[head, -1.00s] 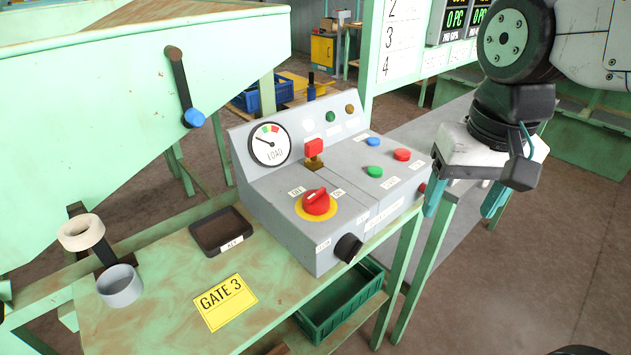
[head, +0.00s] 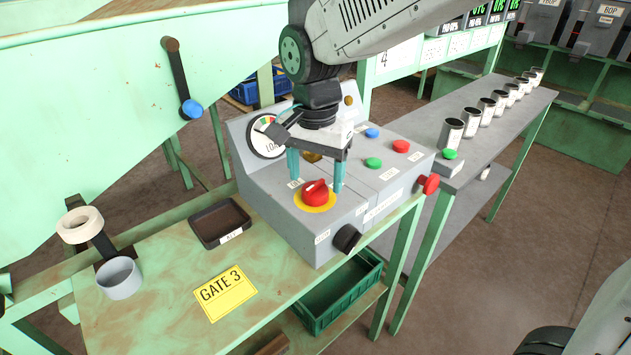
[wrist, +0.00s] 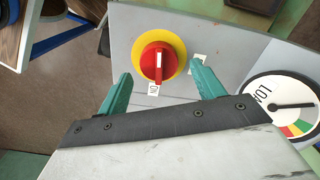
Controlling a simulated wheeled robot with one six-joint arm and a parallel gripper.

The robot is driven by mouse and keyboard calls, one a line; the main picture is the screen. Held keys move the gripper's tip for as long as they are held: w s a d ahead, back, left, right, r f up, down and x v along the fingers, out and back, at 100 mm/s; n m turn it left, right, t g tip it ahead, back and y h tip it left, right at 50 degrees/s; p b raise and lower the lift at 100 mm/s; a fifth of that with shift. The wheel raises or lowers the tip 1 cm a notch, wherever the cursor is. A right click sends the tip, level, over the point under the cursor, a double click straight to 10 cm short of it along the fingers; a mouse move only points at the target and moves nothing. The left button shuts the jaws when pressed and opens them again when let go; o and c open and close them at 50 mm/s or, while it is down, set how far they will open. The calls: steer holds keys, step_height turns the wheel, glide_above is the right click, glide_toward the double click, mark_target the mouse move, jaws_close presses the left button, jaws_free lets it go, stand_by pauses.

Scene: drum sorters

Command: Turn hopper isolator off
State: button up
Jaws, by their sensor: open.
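The isolator is a red rotary knob (head: 315,192) on a yellow disc (head: 302,202), on the sloped top of a grey control box (head: 285,222). My gripper (head: 315,178) is open above the knob, its two green fingers apart on either side in the head view. In the wrist view the knob (wrist: 156,62) lies ahead of and between the open fingertips of my gripper (wrist: 160,72). Its white pointer mark runs up and down the picture there. No contact with the knob shows.
The LOAD gauge (head: 264,135) is partly hidden behind my gripper. Blue (head: 372,133), red (head: 401,146) and green (head: 373,163) buttons lie to the right. A black knob (head: 346,238) and a red mushroom button (head: 430,184) stick out from the box's front.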

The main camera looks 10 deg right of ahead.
mark_target(315, 191)
steer(key=shift+f, duration=1.25)
steer(key=c, duration=1)
